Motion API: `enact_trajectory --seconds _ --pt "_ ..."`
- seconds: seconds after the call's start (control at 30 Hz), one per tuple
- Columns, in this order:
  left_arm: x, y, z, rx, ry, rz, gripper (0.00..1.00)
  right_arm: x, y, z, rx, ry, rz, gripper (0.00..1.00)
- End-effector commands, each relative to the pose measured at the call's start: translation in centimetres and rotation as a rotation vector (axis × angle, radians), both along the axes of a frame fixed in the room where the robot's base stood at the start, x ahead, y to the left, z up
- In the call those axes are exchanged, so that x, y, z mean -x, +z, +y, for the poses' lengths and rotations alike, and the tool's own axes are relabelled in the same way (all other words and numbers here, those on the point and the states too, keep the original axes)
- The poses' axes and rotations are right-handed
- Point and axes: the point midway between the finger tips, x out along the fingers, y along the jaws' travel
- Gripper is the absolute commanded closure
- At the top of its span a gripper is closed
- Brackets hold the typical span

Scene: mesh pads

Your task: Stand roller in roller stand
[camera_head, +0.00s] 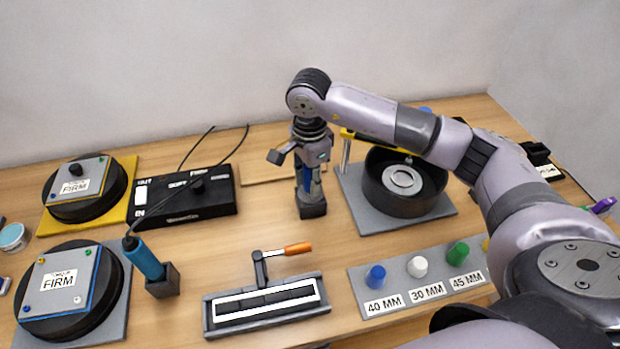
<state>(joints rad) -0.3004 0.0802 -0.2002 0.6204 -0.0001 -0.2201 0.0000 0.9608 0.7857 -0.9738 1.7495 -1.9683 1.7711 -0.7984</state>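My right gripper (312,190) points straight down at the middle back of the table, just above a small black block (313,209) that looks like the roller stand. A narrow blue piece (317,184), perhaps the roller's handle, shows among the fingers. The fingers hide most of it, and I cannot tell whether they grip it or whether it sits in the block. My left gripper is not in view.
A blue tool (143,257) with a cable stands in another black block (163,282). An orange-handled crank (298,249) rises behind a slotted plate (265,325). Round FIRM pads stand left, a black bowl (375,203) right. Colored knobs line a grey strip (360,277).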

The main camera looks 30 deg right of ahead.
Motion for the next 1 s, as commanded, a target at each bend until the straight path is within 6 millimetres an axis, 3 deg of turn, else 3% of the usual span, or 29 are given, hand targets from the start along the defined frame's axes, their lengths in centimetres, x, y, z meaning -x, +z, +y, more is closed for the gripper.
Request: enact_trajectory --seconds 0.33,0.67,0.83,1.0 --pt "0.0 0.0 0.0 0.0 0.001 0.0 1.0 0.0 0.0 0.0 0.0 0.0 -0.001 0.51" --pt "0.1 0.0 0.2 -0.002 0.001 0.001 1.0 0.0 0.2 0.0 0.0 0.0 0.0 0.51" --pt "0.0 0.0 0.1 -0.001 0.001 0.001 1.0 -0.1 2.4 0.0 0.0 0.0 -0.004 0.51" --pt "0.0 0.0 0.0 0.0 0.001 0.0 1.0 -0.1 6.1 0.0 0.0 0.001 -0.007 0.51"
